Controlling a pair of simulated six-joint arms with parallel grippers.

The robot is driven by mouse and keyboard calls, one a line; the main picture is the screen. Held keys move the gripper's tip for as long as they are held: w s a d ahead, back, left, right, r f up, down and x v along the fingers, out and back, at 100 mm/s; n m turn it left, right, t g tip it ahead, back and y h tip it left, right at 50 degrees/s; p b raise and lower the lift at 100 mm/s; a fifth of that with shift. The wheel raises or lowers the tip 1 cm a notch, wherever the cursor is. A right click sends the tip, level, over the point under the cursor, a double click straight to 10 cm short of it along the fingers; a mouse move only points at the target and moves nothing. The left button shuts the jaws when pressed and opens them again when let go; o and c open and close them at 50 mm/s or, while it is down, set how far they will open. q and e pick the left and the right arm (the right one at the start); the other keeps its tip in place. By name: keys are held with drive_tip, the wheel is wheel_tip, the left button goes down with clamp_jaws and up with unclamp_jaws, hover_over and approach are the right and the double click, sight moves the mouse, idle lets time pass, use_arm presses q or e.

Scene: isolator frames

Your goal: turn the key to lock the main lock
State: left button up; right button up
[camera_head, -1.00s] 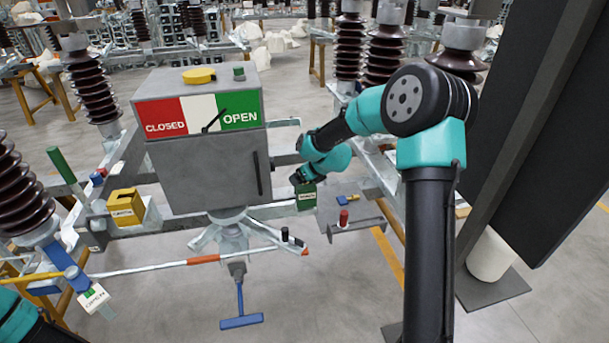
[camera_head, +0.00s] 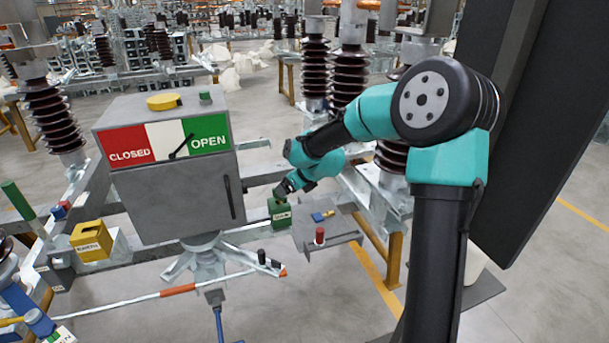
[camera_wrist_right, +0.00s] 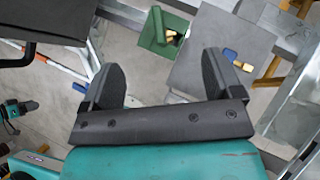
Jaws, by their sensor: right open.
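The main lock is a green box (camera_head: 280,215) with a white label, on the frame right of the grey cabinet. The right wrist view also shows the green box (camera_wrist_right: 160,34), with a brass-coloured piece in its face that looks like the key (camera_wrist_right: 171,37). My right gripper (camera_head: 281,190) is just above the box in the head view. In the right wrist view the gripper (camera_wrist_right: 160,80) is open, its fingers wide apart with nothing between them. The box lies beyond the fingertips, and a small gap shows.
The grey cabinet (camera_head: 170,190) has a CLOSED/OPEN plate, its pointer toward OPEN. A yellow box (camera_head: 91,240) stands left. A striped rod crosses in front.

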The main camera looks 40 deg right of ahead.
drive_tip(key=v, duration=0.7)
drive_tip(key=shift+s+r, duration=0.2)
